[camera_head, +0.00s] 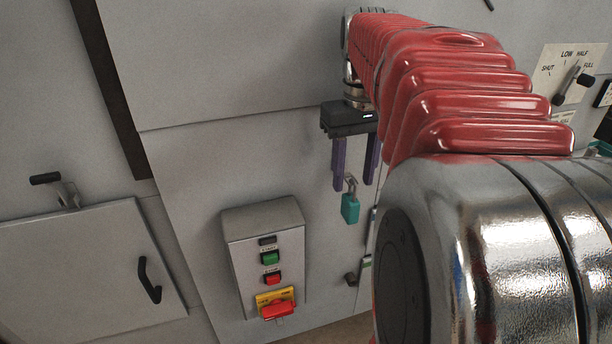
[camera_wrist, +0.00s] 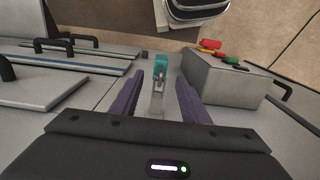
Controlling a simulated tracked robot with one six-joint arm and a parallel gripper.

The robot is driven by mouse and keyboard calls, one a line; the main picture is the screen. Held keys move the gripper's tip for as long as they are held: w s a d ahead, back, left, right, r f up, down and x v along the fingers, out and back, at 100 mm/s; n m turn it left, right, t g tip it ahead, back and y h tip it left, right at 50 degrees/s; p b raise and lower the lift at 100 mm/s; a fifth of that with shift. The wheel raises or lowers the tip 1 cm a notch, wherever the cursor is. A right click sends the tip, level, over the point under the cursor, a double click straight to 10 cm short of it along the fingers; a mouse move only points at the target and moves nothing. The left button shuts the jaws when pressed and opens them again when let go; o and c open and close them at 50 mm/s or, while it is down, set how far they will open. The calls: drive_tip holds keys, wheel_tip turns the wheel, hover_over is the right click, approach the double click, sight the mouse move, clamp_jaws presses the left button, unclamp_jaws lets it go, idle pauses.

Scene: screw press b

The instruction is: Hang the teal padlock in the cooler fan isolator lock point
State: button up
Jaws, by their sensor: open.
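The teal padlock (camera_head: 350,208) is upright in the head view, its body low and its metal shackle above, in front of the grey cabinet. In the wrist view the padlock (camera_wrist: 161,61) shows beyond the fingertips, with a grey metal piece (camera_wrist: 157,102) between the fingers. My gripper (camera_head: 354,187) is open, its purple fingers pointing down on either side of the shackle area; contact cannot be told. A red handle on a yellow plate (camera_head: 276,307), likely the isolator, is low on a grey control box (camera_head: 264,222). Its lock point cannot be made out.
Green (camera_head: 270,258) and red (camera_head: 272,279) buttons sit above the red handle. A cabinet door (camera_head: 85,270) with a black handle is at lower left. A lever plate marked SHUT, LOW, HALF, FULL (camera_head: 567,75) is at upper right. My arm hides much of the right.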

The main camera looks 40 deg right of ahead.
sight(351, 198)
drive_tip(key=shift+f, duration=3.55)
clamp_jaws()
unclamp_jaws()
drive_tip(key=shift+r, duration=0.15)
wheel_tip(351, 198, up, 14)
drive_tip(key=shift+f, duration=0.25)
drive_tip(key=shift+a, duration=0.1)
